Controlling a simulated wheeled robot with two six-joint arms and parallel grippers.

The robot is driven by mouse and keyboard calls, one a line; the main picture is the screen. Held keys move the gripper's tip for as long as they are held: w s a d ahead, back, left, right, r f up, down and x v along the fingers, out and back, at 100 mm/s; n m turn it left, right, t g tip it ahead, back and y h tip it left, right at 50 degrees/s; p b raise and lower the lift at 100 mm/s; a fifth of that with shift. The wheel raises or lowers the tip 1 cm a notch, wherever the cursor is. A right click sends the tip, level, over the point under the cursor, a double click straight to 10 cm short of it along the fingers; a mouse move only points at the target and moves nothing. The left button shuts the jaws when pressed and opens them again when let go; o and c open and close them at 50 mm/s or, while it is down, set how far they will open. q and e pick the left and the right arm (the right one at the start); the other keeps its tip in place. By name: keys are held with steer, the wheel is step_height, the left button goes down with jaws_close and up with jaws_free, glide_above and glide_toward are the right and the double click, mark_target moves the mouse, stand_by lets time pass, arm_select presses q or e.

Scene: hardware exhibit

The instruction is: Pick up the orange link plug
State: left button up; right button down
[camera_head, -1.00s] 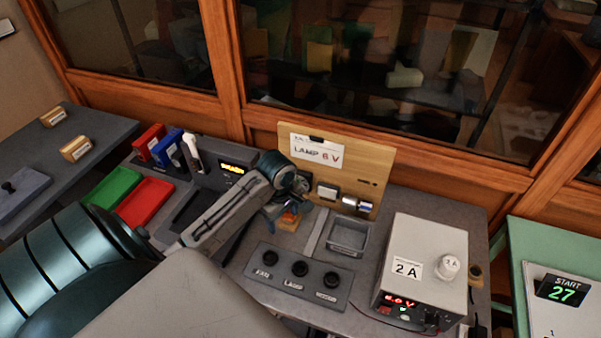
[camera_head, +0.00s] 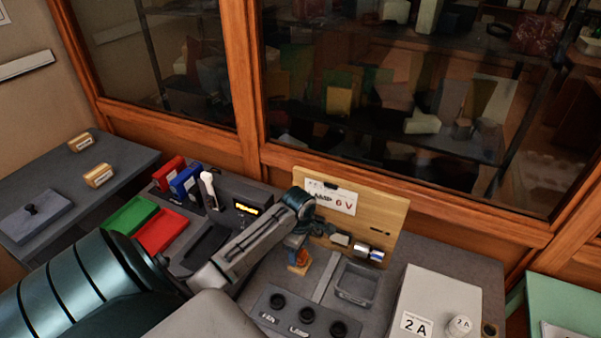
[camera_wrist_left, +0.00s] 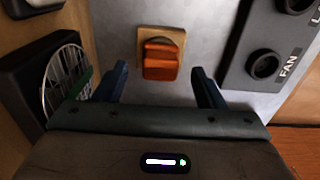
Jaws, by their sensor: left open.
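The orange link plug (camera_wrist_left: 160,62) stands on a small wooden block (camera_wrist_left: 174,36) on the grey bench in the left wrist view. In the head view the plug (camera_head: 301,258) shows just below my left gripper (camera_head: 297,240). My left gripper is open in the left wrist view (camera_wrist_left: 160,85). Its two dark blue fingers are spread to either side of the plug, with the plug ahead of and between their tips, and gaps on both sides. Nothing is held. My right gripper is not in view.
A socket panel (camera_head: 303,316) marked FAN lies close to the plug. A grey tray (camera_head: 345,297), the LAMP 6 V board (camera_head: 385,217) and a 2 A supply box (camera_head: 440,290) stand nearby. Red (camera_head: 163,231) and green (camera_head: 131,214) trays lie left.

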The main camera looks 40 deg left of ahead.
arm_select(q)
steer(key=shift+f, duration=1.2)
steer(key=c, duration=1.1)
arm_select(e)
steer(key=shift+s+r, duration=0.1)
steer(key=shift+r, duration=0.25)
arm_select(q)
steer(key=shift+r, duration=0.1)
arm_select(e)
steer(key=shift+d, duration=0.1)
